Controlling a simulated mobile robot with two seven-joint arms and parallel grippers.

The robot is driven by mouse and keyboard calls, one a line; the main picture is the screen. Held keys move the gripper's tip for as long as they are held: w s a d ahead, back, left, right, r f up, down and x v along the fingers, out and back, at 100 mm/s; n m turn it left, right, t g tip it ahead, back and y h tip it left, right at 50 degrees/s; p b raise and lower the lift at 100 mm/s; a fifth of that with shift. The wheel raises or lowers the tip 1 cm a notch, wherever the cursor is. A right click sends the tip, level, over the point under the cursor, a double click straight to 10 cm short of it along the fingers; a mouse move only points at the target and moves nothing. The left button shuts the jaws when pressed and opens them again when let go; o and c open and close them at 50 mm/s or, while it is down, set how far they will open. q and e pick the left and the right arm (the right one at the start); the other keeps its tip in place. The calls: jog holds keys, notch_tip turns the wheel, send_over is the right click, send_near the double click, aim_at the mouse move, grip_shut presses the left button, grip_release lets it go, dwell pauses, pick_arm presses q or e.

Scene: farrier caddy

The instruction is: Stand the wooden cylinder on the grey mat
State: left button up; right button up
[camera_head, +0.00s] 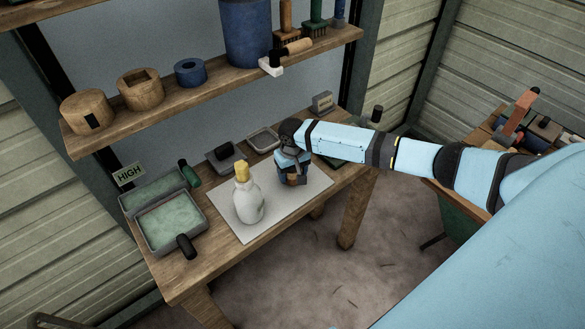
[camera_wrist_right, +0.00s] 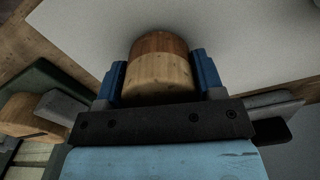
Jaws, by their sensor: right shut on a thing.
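My right gripper (camera_head: 293,180) is low over the right part of the pale grey mat (camera_head: 285,215). In the right wrist view, its two blue fingers (camera_wrist_right: 160,82) are shut on the sides of the wooden cylinder (camera_wrist_right: 158,72), which has a darker brown band and a lighter band. The mat (camera_wrist_right: 240,40) fills the view behind the cylinder. In the head view, the gripper and arm hide most of the cylinder. I cannot tell whether its base touches the mat. My left gripper is in neither view.
A white bottle with a yellow cap (camera_head: 249,200) stands on the mat, left of my right gripper. Green-lined trays (camera_head: 170,222) and a black cylinder (camera_head: 186,246) are at the table's left. Small trays (camera_head: 263,139) lie behind the mat. A loaded shelf (camera_head: 225,82) hangs above. The mat's front is bare.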

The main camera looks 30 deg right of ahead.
jog(key=shift+f, duration=0.6)
dwell(0.6)
jog(key=o, duration=1.5)
jog(key=shift+o, duration=0.2)
notch_tip(320, 180, up, 14)
jog(key=shift+f, duration=0.1)
